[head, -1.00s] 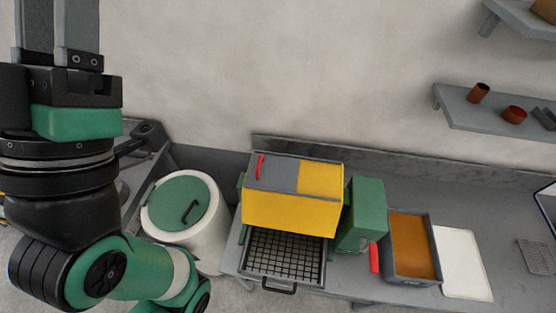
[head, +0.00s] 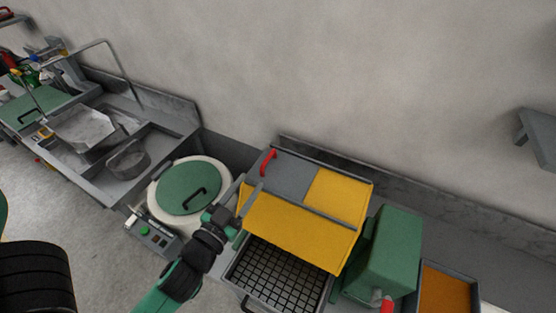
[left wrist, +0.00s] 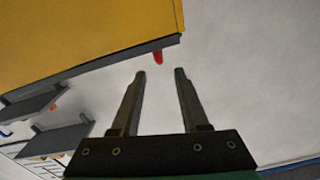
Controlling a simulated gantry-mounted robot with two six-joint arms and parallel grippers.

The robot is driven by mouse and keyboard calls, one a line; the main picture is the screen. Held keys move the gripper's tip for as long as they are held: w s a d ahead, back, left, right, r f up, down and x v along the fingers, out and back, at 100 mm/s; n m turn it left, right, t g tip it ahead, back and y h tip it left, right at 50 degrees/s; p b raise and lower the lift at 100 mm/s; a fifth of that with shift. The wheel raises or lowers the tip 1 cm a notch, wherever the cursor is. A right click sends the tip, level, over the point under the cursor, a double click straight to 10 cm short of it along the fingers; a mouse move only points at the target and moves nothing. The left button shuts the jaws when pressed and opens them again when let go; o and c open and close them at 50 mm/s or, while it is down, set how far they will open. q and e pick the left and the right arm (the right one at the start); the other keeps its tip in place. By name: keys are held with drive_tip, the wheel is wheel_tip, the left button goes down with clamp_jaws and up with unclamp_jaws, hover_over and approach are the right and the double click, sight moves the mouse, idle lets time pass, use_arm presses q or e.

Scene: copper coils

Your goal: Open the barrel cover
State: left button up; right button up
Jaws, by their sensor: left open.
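The white barrel (head: 157,217) stands on the floor left of the yellow machine. Its round green cover (head: 176,179) lies flat on top, with a dark bar handle (head: 196,196) on it. My left gripper (head: 249,207) is right of the cover, in front of the machine's left side in the head view. Its jaws are open and empty, pointing up and right, apart from the handle. The left wrist view shows both fingers (left wrist: 160,74) spread with nothing between them. My right gripper does not show.
The yellow machine (head: 295,225) with a red handle (head: 267,161) is close to the gripper. A dark grid tray (head: 280,275) is below it. A control box (head: 152,238) sits at the barrel's front. A sink bench (head: 180,118) stands at the left.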

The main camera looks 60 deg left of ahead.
sight(273, 151)
use_arm(q)
drive_tip(key=shift+w+a+r, duration=0.2)
drive_tip(key=shift+w, duration=0.05)
drive_tip(key=p+x, duration=0.3)
drive_tip(key=x, duration=0.6)
drive_tip(key=shift+w+a, duration=0.25)
drive_tip(key=shift+w, duration=0.05)
drive_tip(key=shift+w+a+f, duration=0.1)
drive_tip(key=shift+w+a, duration=0.25)
drive_tip(key=shift+w, duration=0.15)
clamp_jaws()
